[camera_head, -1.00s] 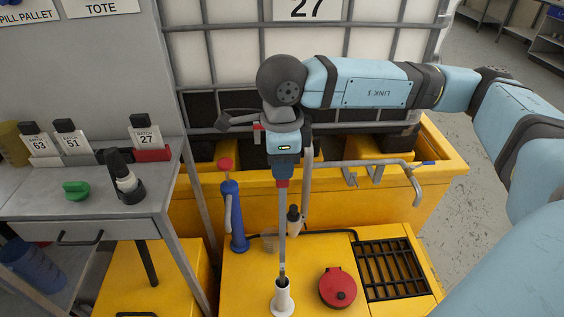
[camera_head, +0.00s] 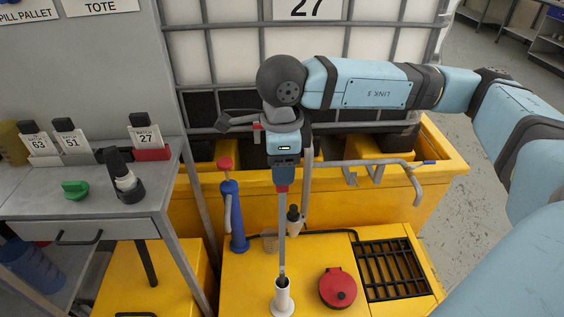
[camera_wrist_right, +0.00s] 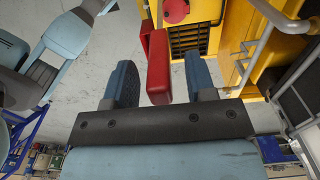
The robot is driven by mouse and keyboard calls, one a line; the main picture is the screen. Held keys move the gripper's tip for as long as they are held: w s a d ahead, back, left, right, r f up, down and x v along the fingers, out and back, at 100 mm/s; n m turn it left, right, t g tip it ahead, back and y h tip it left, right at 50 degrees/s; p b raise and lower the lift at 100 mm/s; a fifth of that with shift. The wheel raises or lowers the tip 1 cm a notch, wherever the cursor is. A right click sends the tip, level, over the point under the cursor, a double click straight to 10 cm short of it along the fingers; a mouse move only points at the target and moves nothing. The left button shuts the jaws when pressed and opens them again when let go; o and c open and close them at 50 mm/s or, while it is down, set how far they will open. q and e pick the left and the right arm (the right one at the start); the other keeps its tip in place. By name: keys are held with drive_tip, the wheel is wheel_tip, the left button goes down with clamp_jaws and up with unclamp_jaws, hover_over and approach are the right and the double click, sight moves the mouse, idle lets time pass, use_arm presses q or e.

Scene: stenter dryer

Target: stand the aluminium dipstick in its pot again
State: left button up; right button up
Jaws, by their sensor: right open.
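The aluminium dipstick (camera_head: 282,232) is a long thin grey bar with a red handle (camera_head: 282,188) at its top. It stands close to upright, its lower end in the mouth of the white pot (camera_head: 283,300) on the yellow deck. My right gripper (camera_head: 284,180) points down at the handle. In the wrist view the red handle (camera_wrist_right: 157,65) lies between the two blue fingers (camera_wrist_right: 160,85), which are open with a gap on each side. How deep the bar sits in the pot is hidden. My left gripper is not in view.
A red round lid (camera_head: 338,288) and a black grate (camera_head: 393,268) are right of the pot. A blue hand pump (camera_head: 234,215) and a dark-capped bottle (camera_head: 294,219) stand behind it. A caged tote (camera_head: 230,60) rises at the back; a grey bench (camera_head: 100,200) is at left.

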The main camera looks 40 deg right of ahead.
wheel_tip(320, 180, up, 5)
drive_tip(key=shift+r, duration=0.15)
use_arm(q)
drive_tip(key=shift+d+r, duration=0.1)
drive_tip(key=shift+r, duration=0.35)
use_arm(e)
wheel_tip(320, 180, up, 8)
drive_tip(key=shift+r, duration=0.25)
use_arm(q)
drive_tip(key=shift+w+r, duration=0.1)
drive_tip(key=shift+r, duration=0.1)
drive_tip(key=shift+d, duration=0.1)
